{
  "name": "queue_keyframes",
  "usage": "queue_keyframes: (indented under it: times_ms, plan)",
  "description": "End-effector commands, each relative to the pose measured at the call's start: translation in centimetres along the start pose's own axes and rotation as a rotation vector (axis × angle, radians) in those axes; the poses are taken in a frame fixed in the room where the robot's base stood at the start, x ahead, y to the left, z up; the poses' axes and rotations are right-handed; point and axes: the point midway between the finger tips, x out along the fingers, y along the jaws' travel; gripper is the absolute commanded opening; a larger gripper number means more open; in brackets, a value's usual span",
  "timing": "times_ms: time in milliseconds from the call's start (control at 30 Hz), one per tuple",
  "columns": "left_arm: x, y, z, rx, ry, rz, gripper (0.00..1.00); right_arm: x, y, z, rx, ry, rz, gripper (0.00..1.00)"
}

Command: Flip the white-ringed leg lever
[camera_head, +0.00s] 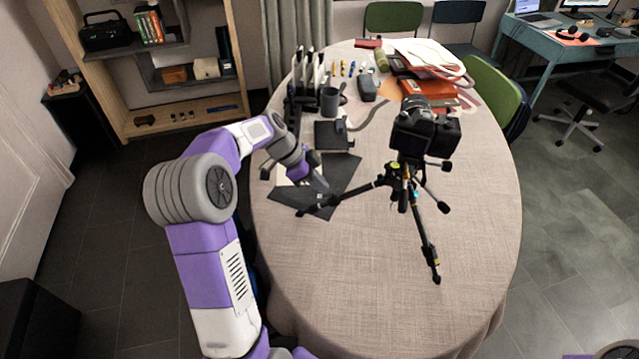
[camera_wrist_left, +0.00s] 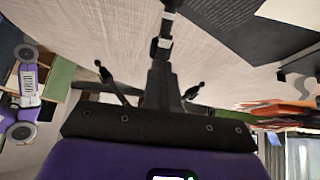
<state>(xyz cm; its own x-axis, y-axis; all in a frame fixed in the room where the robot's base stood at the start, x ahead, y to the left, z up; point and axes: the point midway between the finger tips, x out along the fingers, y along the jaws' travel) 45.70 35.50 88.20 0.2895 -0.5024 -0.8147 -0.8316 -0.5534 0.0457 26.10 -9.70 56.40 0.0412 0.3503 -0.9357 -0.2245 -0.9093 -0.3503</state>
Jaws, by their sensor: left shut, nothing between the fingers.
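A black camera (camera_head: 425,135) stands on a small black tripod (camera_head: 405,180) with spread legs on the table. One leg (camera_head: 355,194) points left towards my left gripper (camera_head: 322,188), which is shut and empty beside its outer part. In the left wrist view the shut fingers (camera_wrist_left: 158,62) point up the picture, in line with a dark leg (camera_wrist_left: 168,5). The leg has a pale ring (camera_wrist_left: 168,15) and a second pale mark (camera_wrist_left: 162,43) close to the fingertips. I cannot tell whether they touch, or how the lever stands. My right gripper is not in view.
Dark sheets (camera_head: 345,172) lie under the left leg, and a black box (camera_head: 332,134) lies behind. The table's front (camera_head: 370,290) is clear.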

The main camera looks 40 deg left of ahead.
Motion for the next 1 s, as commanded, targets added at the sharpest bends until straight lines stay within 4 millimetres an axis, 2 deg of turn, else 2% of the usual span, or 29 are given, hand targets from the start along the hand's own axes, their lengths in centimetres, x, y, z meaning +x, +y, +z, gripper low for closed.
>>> queue_keyframes:
  times_ms: [600, 700, 733, 1000]
  plan:
    - [-0.01, -0.01, -0.95, 0.0, 0.0, 0.0, 0.0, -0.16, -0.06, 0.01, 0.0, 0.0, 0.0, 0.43]
    - [-0.01, 0.0, -0.94, 0.0, 0.0, 0.0, 0.13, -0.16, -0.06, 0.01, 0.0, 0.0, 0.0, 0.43]
    - [-0.01, 0.0, -0.94, 0.0, 0.0, 0.0, 0.15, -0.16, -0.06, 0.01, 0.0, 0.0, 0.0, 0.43]
    - [-0.01, 0.0, -0.94, 0.0, 0.0, 0.0, 0.15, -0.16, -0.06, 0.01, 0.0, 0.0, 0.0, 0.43]
